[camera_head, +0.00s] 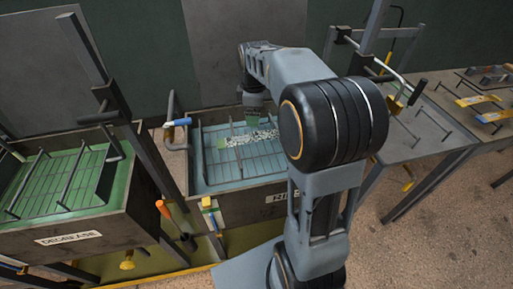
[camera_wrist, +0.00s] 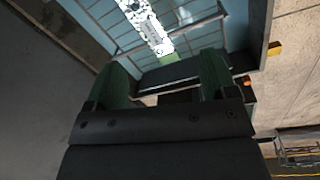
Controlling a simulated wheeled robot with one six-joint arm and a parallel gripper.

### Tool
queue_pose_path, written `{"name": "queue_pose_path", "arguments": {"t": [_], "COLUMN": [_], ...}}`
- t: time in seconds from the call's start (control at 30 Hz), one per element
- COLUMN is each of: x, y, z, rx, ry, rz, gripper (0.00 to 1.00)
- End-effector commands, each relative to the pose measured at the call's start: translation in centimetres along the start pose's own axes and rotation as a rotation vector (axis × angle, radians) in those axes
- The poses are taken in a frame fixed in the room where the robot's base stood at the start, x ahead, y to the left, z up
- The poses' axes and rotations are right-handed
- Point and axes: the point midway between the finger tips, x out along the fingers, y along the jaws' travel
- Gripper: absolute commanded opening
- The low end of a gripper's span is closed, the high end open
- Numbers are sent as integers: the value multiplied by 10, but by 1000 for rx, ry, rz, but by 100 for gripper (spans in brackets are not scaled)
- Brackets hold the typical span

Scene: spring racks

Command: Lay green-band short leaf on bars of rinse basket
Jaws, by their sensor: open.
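A short leaf (camera_head: 250,137) with a white, dark-speckled surface lies across the bars of the rinse basket (camera_head: 208,170) in the blue-lined tank, with a small green patch at its left end. In the wrist view the speckled leaf (camera_wrist: 146,24) runs down from the top edge to a green band near my fingers. The basket's bars (camera_wrist: 108,22) show beside it. My gripper (camera_head: 253,117) is above the basket, close over the leaf. In the wrist view its green-padded fingers (camera_wrist: 162,78) are spread apart with nothing clamped between them. My arm hides the basket's right side.
A degrease tank (camera_head: 72,238) with a green basket stands at the left. Dark upright posts (camera_head: 85,60) rise near the tanks. A bench (camera_head: 430,120) with a tubular frame and more leaves (camera_head: 480,99) is at the right.

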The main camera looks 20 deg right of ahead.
Motion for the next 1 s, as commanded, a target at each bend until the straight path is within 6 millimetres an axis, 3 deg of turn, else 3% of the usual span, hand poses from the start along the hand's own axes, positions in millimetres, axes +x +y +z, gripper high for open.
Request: {"name": "queue_pose_path", "arguments": {"t": [0.03, 0.2, 0.43, 0.6, 1.0], "x": [-9, -17, -3, 8, 10], "y": [-24, -96, -166, -189, -192], "z": [-2, 1, 12, 17, 20], "rx": [99, 483, 880, 1025, 1064], "ry": [14, 84, 190, 233, 242], "rz": [28, 96, 126, 124, 122], "gripper": [79, 79, 79, 79, 79]}}
